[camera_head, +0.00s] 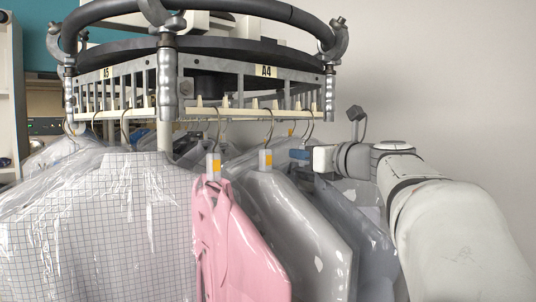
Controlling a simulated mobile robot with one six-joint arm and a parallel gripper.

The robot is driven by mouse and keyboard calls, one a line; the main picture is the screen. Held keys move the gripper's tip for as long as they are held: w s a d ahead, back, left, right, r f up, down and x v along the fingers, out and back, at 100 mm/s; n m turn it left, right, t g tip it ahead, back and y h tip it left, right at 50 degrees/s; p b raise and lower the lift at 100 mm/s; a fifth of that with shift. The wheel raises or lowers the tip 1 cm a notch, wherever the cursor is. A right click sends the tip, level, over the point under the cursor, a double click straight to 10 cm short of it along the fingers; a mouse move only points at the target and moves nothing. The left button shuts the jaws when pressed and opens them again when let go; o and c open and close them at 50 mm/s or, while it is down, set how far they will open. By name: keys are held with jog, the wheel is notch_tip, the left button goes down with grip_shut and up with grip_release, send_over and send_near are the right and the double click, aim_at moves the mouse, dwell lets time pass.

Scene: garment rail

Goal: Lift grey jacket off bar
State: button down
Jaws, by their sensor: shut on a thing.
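Two grey garments in clear plastic hang side by side. The light grey one (296,228) is in front. The darker grey jacket (352,222) is behind it to the right, partly covered by it. My gripper (298,155) comes in from the right with its blue fingertips at the top of the darker jacket, just below a thin hanger hook (309,130). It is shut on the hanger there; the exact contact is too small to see. The hook still reaches up to the pale bar (235,114), and I cannot tell whether it bears on it.
A pink garment (235,245) and a white checked garment (110,225) hang to the left, close together. Above is a dark ring rail (250,12) with metal brackets and a slotted frame with labels A5 and A4 (265,71). The wall side at right is free except for my arm.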

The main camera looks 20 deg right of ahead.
jog(key=shift+r+p, duration=1.35)
jog(key=shift+r, duration=0.3)
jog(key=shift+s, duration=0.15)
jog(key=shift+b+v, duration=0.3)
jog(key=shift+v, duration=3.1)
jog(key=shift+s+d, duration=0.1)
jog(key=shift+s, duration=0.05)
jog(key=p+v, duration=0.2)
jog(key=v, duration=1.7)
jog(key=shift+s, duration=0.3)
jog(key=shift+d, duration=0.1)
